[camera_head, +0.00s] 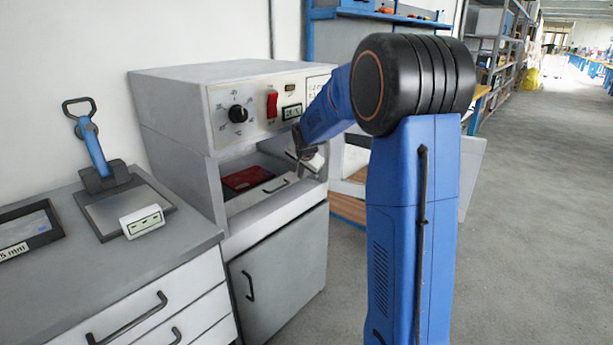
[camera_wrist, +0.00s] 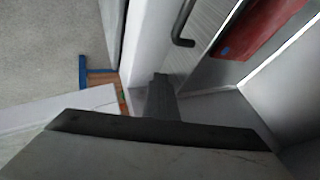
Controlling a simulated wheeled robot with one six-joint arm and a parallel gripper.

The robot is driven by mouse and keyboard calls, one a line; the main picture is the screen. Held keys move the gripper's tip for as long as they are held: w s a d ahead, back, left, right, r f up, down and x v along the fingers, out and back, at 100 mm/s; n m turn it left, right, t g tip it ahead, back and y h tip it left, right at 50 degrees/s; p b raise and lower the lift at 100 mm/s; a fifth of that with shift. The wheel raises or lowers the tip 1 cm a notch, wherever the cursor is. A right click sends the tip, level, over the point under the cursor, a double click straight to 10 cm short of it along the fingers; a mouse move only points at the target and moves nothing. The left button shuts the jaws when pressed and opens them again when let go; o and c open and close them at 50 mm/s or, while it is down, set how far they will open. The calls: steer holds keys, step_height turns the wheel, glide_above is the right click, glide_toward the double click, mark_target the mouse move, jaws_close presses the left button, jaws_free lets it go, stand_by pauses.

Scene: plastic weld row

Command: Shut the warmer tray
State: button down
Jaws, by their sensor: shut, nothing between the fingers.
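The warmer (camera_head: 180,110) is a pale grey cabinet with a control panel above an open bay. The warmer tray (camera_head: 284,184) lies in this bay, with a dark bar handle on its front and a red piece (camera_head: 247,178) on it. I cannot tell how far out the tray is. The wrist view shows the tray's handle (camera_wrist: 184,24) and the red piece (camera_wrist: 262,28) at upper right. My gripper (camera_head: 310,160) is shut and empty at the right side of the bay, near the tray's handle. Its fingers (camera_wrist: 161,92) show dark in the wrist view, apart from the handle.
A dial (camera_head: 238,114) and a red switch (camera_head: 271,104) are on the panel above. A grey door (camera_head: 277,280) is below the bay. A counter (camera_head: 60,275) with a blue-handled tool (camera_head: 95,150) stands left. Open floor (camera_head: 530,240) lies right.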

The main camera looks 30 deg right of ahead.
steer(key=shift+w+a+r, duration=0.1)
steer(key=shift+w+r, duration=0.15)
steer(key=shift+s+r, duration=0.1)
steer(key=shift+r, duration=0.05)
steer(key=s+a+r, duration=0.1)
steer(key=s+a, duration=0.1)
steer(key=s, duration=0.5)
steer(key=s+a+r, duration=0.2)
steer(key=s, duration=0.5)
steer(key=shift+s+a, duration=0.25)
steer(key=shift+a, duration=0.05)
steer(key=shift+r, duration=0.1)
steer(key=s+a+n, duration=0.4)
steer(key=s, duration=0.7)
steer(key=s+a+f+n+g+y, duration=0.1)
steer(key=s+a+n, duration=0.3)
steer(key=s, duration=0.8)
steer(key=s+a+f+n+g+y, duration=0.1)
steer(key=s+a+n, duration=0.3)
steer(key=s, duration=0.7)
steer(key=shift+s+a+f+n, duration=0.2)
steer(key=shift+s+a+n, duration=0.2)
steer(key=shift+a, duration=0.55)
